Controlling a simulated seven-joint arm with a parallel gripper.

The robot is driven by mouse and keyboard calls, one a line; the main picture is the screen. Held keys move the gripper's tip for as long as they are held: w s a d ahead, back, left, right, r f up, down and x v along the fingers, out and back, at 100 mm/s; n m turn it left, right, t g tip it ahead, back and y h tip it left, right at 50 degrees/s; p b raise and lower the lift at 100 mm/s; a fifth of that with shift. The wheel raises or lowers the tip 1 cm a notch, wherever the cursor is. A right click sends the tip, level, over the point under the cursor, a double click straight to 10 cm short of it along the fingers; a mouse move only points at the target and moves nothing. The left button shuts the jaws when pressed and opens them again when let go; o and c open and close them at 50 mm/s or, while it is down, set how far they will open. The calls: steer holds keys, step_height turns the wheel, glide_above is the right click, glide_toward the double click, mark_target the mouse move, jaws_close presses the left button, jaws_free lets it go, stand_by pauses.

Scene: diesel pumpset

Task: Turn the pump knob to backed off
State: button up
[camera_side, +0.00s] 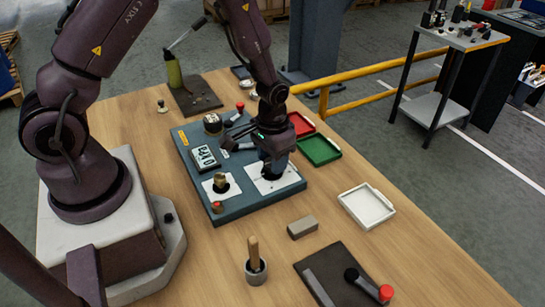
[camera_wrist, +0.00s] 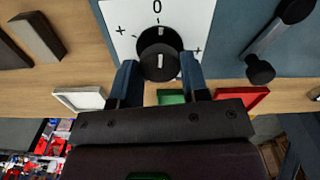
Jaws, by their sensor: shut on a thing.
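The pump knob (camera_wrist: 158,61) is black and round with a white line on its face. It stands on a white dial plate (camera_wrist: 128,15) marked with a 0 and plus signs. A second white mark on the knob's far edge lies just below the 0. My gripper (camera_wrist: 159,70) is shut on the knob, one finger on each side. In the side view my gripper (camera_side: 276,160) points down over the right-hand white plate (camera_side: 287,182) of the blue panel (camera_side: 245,203), and it hides most of the knob.
Green (camera_side: 319,150) and white (camera_side: 367,206) trays lie to the right. A grey block (camera_side: 302,227) and a cup with a wooden handle (camera_side: 255,268) stand in front.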

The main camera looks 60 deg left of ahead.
mark_target(263, 176)
stand_by(0.4)
steer(key=o, duration=0.9)
steer(key=shift+r, duration=0.1)
step_height(263, 176, up, 13)
steer(key=shift+f, duration=0.1)
steer(key=s+r+t, duration=0.2)
steer(key=s+r, duration=0.3)
steer(key=s+d+r+m+t, duration=0.1)
steer(key=s+r, duration=0.4)
steer(key=r, duration=0.1)
steer(key=s+d+r+t, duration=0.1)
steer(key=s+r+t, duration=0.1)
steer(key=s+r, duration=0.3)
steer(key=shift+d+r+m+t, duration=0.25)
steer(key=shift+r+m+t, duration=0.05)
steer(key=shift+r, duration=0.1)
